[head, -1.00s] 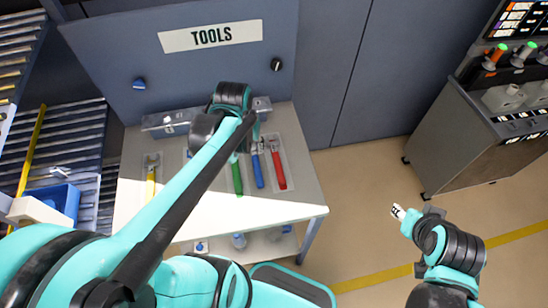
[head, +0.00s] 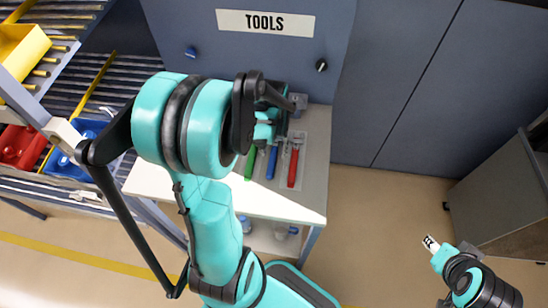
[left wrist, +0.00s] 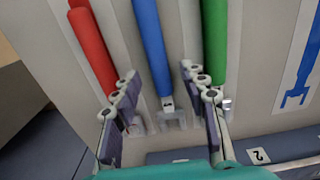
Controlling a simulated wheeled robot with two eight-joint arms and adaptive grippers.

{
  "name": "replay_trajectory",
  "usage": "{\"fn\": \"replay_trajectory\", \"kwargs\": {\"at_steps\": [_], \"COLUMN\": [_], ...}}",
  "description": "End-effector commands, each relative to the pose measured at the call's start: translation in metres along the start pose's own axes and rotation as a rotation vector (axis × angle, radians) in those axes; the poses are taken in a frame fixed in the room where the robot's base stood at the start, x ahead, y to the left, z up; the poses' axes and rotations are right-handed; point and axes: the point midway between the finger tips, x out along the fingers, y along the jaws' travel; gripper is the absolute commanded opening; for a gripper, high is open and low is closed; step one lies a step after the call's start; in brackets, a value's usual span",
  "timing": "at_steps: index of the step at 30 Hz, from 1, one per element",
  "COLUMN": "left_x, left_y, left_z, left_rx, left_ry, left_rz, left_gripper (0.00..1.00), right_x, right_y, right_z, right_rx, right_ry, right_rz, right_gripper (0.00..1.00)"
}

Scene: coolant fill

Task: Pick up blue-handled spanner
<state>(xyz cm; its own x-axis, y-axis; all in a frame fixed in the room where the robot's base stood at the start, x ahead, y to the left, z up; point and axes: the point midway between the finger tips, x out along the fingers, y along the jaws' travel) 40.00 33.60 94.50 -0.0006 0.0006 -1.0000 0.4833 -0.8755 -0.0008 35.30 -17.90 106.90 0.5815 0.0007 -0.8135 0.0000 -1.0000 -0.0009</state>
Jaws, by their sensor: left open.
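The blue-handled spanner (head: 272,163) lies on the tool table between a green-handled tool (head: 250,163) and a red-handled tool (head: 293,168). My left gripper (head: 275,118) is over the far end of these tools, partly hidden by my arm. In the left wrist view the open left gripper (left wrist: 160,80) has its fingers on either side of the blue spanner (left wrist: 150,45), with gaps to its handle. The spanner's grey forked head (left wrist: 172,118) shows between the fingers. My right gripper (head: 436,249) is low at the right, far from the table; its jaws are unclear.
The white tool table (head: 270,203) stands against a grey panel with a TOOLS sign (head: 264,22). Another blue fork-ended shape (left wrist: 300,75) is at the right of the wrist view. Roller racks with bins stand left. A grey cabinet (head: 500,195) is right; floor between is clear.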

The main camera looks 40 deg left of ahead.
Motion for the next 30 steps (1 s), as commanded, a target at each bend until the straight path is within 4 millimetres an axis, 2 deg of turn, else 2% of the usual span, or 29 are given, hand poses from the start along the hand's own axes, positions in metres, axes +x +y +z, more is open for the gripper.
{"fn": "replay_trajectory", "kwargs": {"at_steps": [3, 10, 11, 15, 25, 30], "left_x": [0.0117, 0.0117, 0.0117, 0.0116, 0.0113, 0.0029], "left_y": [0.0002, 0.0003, 0.0003, 0.0003, 0.0004, 0.0003], "left_z": [-0.0003, -0.0002, -0.0002, -0.0002, -0.0003, -0.0003], "left_rx": [0.000, 0.001, 0.001, 0.001, 0.001, 0.001], "left_ry": [0.000, 0.000, 0.000, 0.000, 0.001, 0.001], "left_rz": [0.000, 0.000, 0.000, 0.000, 0.000, 0.000], "left_gripper": [0.43, 0.43, 0.38, 0.01, 0.00, 0.00], "right_x": [0.0041, 0.0033, 0.0033, 0.0033, 0.0033, 0.0000], "right_y": [0.0000, 0.0000, 0.0000, 0.0000, 0.0000, 0.0000], "right_z": [0.0029, 0.0022, 0.0022, 0.0023, 0.0022, -0.0001], "right_rx": [0.000, 0.000, 0.000, 0.000, 0.000, 0.000], "right_ry": [0.000, 0.000, 0.000, 0.000, 0.000, 0.000], "right_rz": [0.000, 0.000, 0.000, 0.000, 0.000, 0.000], "right_gripper": [0.40, 0.40, 0.40, 0.40, 0.40, 0.40]}}
